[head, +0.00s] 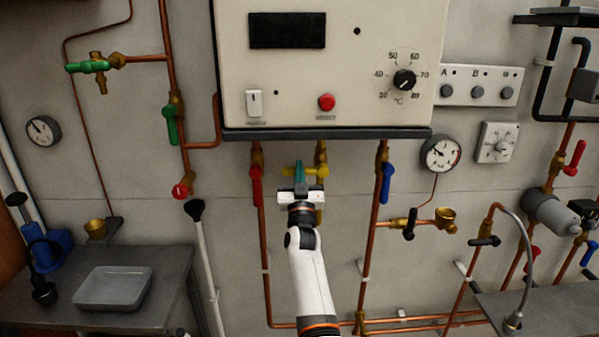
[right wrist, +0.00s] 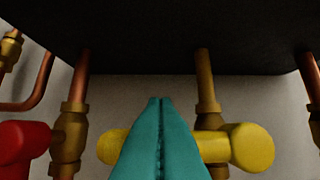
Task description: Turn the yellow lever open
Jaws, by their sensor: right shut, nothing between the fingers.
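The yellow lever (head: 319,170) is on the brass gas pipe under the boiler, and it lies crosswise to that pipe. In the right wrist view the yellow lever (right wrist: 250,147) shows on both sides of my fingers, its rounded end to the right. My right gripper (head: 299,167) is shut and empty, with its teal fingers in front of the lever's left part. In the right wrist view the shut fingertips (right wrist: 161,101) hide the lever's middle. I cannot tell whether they touch it. My left gripper is not in view.
A red lever (head: 256,186) hangs close to the left, also seen in the right wrist view (right wrist: 22,142). A blue lever (head: 387,183) hangs to the right. The boiler's dark bottom edge (head: 350,133) is just above. A bench (head: 165,270) with a tray stands at the left.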

